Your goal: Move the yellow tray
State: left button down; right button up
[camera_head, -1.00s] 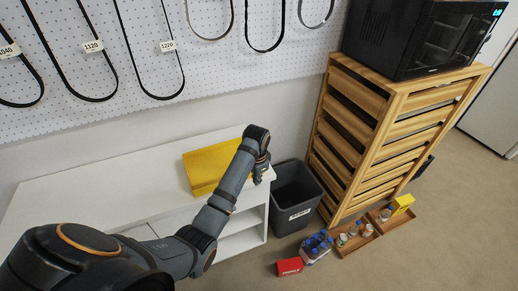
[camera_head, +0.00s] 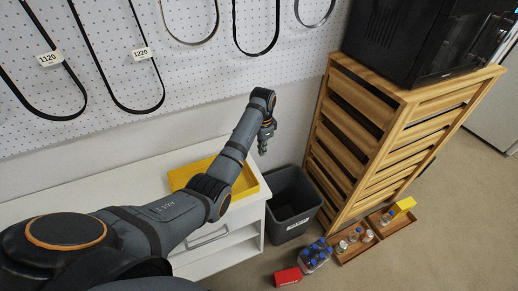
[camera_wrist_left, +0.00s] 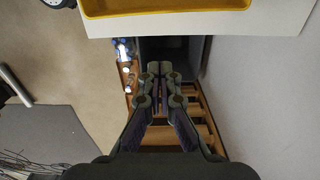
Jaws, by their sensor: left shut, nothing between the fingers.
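The yellow tray (camera_head: 250,185) lies on the white cabinet top (camera_head: 95,195), near its right end, partly hidden behind my left forearm. Its edge also shows at the top of the left wrist view (camera_wrist_left: 165,8). My left gripper (camera_head: 263,150) points down, past the tray's far right corner and over the gap between the cabinet and the wooden shelf. It is apart from the tray. In the left wrist view its fingers (camera_wrist_left: 159,68) are together and empty. My right gripper is not in view.
A dark grey bin (camera_head: 293,205) stands right of the cabinet. A slatted wooden shelf (camera_head: 375,140) with a black microwave (camera_head: 415,40) is farther right. A red box (camera_head: 288,276), blue-capped bottles (camera_head: 316,254) and small wooden trays (camera_head: 358,250) are on the floor. Belts hang on the pegboard (camera_head: 190,75).

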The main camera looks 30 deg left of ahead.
pick_arm(q)
jog(key=f+p, duration=0.1)
jog(key=f, duration=0.1)
jog(key=s+a+f+p, duration=0.1)
jog(key=f, duration=0.1)
jog(key=a+f+p, duration=0.1)
jog(key=f, duration=0.2)
jog(key=shift+s+f, duration=0.1)
jog(key=shift+s, duration=0.15)
jog(key=shift+s+a+f, duration=0.15)
jog(key=shift+s+a, duration=0.3)
jog(key=shift+a, duration=0.05)
jog(key=shift+f, duration=0.1)
